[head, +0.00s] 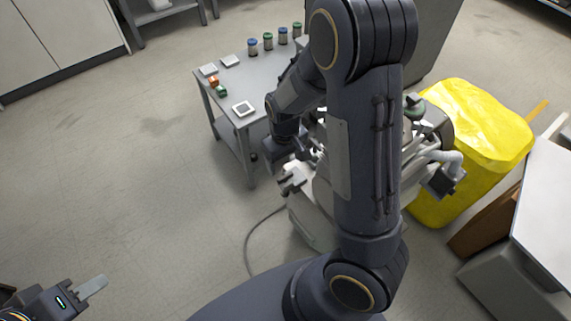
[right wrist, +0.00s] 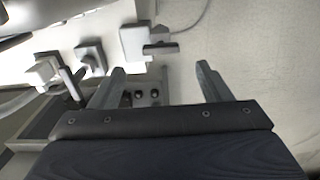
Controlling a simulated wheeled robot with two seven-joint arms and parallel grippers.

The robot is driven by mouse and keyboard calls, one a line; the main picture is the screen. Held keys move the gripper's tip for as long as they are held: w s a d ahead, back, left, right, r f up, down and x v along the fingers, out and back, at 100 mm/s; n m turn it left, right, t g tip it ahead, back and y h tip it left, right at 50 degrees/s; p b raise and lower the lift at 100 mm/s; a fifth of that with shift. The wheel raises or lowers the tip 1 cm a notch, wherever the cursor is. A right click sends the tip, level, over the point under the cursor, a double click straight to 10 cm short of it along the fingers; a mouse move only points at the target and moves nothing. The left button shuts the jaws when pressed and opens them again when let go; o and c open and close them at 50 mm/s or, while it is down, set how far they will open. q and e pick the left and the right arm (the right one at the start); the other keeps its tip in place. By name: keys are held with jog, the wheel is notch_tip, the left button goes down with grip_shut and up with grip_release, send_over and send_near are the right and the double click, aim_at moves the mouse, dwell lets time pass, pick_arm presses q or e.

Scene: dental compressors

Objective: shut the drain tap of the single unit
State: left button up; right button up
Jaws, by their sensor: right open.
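The compressor unit (head: 317,200), pale grey, stands on the floor right of the small table, largely hidden behind my right arm. My right gripper (right wrist: 160,68) is open, its two grey fingers wide apart with nothing held between them. In the right wrist view a pale block with a dark lever (right wrist: 160,47) lies beyond the fingertips, apart from them. I cannot tell whether it is the drain tap. In the head view a small grey fitting with dark ends (head: 292,179) shows at the unit's left side. My left gripper (head: 85,290) is low at the left, far from the unit; its opening is unclear.
The grey table (head: 225,109) holds several jars, pale square pieces and small orange and green items. A yellow bin (head: 475,125) stands right of the unit, with a white-topped cabinet (head: 550,215) beyond. A hose (head: 249,245) lies on the floor. The left floor is clear.

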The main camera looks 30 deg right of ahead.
aim_at(285, 176)
notch_tip(285, 176, down, 7)
jog(key=shift+s+r+b, duration=0.1)
jog(key=shift+r+b, duration=0.05)
jog(key=shift+b, duration=1.05)
jog(key=c, duration=1)
